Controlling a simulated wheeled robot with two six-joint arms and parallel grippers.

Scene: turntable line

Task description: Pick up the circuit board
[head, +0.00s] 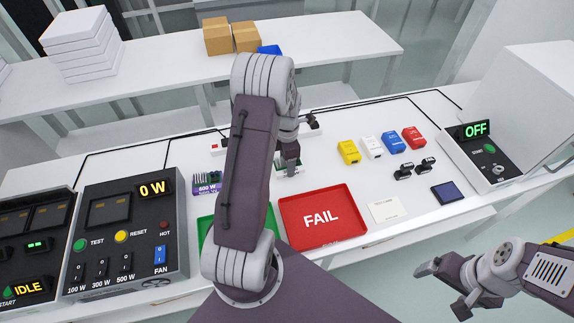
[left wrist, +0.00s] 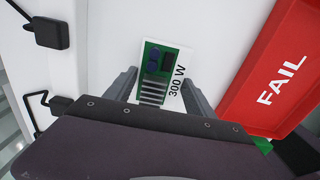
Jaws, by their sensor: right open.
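A green circuit board (left wrist: 153,60) with a white "300 W" label lies on the white table in the left wrist view. My left gripper (left wrist: 160,78) is open, with one finger on each side of the board. In the head view, my left gripper (head: 290,158) points down at the table behind the red tray, and my arm and gripper hide most of the board. My right gripper (head: 443,288) is open and empty at the lower right, away from the board.
A red FAIL tray (head: 320,243) lies close in front of the board. A green tray (head: 205,228) is partly behind my left arm. A purple "600 W" unit (head: 207,188) stands left. Yellow (head: 348,152), white, blue and red blocks stand right. Black adapters (left wrist: 50,33) with cables lie nearby.

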